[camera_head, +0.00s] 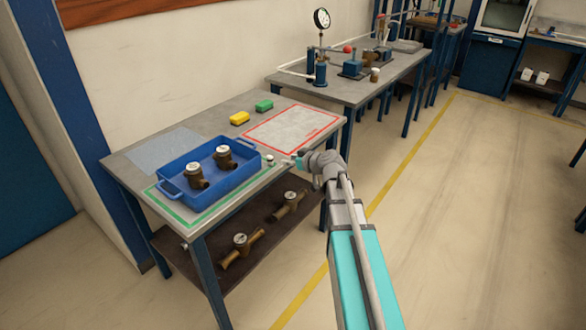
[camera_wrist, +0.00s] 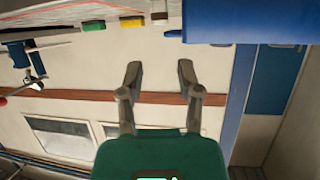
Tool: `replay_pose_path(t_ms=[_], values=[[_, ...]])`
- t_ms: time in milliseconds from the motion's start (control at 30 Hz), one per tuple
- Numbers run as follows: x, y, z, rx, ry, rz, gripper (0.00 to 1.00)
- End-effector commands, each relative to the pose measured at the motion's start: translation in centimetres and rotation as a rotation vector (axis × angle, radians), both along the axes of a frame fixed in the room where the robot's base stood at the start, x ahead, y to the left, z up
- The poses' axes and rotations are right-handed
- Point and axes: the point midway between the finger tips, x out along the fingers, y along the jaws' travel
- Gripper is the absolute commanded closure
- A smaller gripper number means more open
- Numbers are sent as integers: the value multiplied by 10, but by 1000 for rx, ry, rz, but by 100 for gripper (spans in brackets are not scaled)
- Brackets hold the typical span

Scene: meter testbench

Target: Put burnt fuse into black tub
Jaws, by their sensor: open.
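I cannot make out a burnt fuse or a black tub in either view. My gripper (camera_wrist: 160,78) shows in the wrist view with its two fingers spread and nothing between them. In the head view my arm's end (camera_head: 318,163) is by the front right edge of the near bench (camera_head: 176,137), and the fingertips are hard to tell there. A small pale round object (camera_head: 268,160) lies on the bench just left of my arm's end. I cannot tell what it is.
A blue tray (camera_head: 177,192) with two brass meters is on the near bench. A yellow block (camera_head: 239,118) and a green block (camera_head: 264,105) lie behind a red-outlined area (camera_head: 290,130). Brass meters sit on the lower shelf (camera_head: 215,268). Another bench (camera_head: 345,90) carries a gauge rig.

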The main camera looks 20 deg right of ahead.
Motion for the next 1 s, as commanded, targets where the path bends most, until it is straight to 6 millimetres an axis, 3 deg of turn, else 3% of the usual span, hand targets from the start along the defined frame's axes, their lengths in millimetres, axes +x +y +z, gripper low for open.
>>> replay_pose_path(t_ms=[167,367,633,800,1000], values=[[-9,14,-7,2,48,21,55],[-44,52,-33,4,236,72,55],[-130,100,-84,-59,673,31,55],[-188,107,-106,-143,929,-110,55],[-234,102,-114,-232,1105,-298,55]])
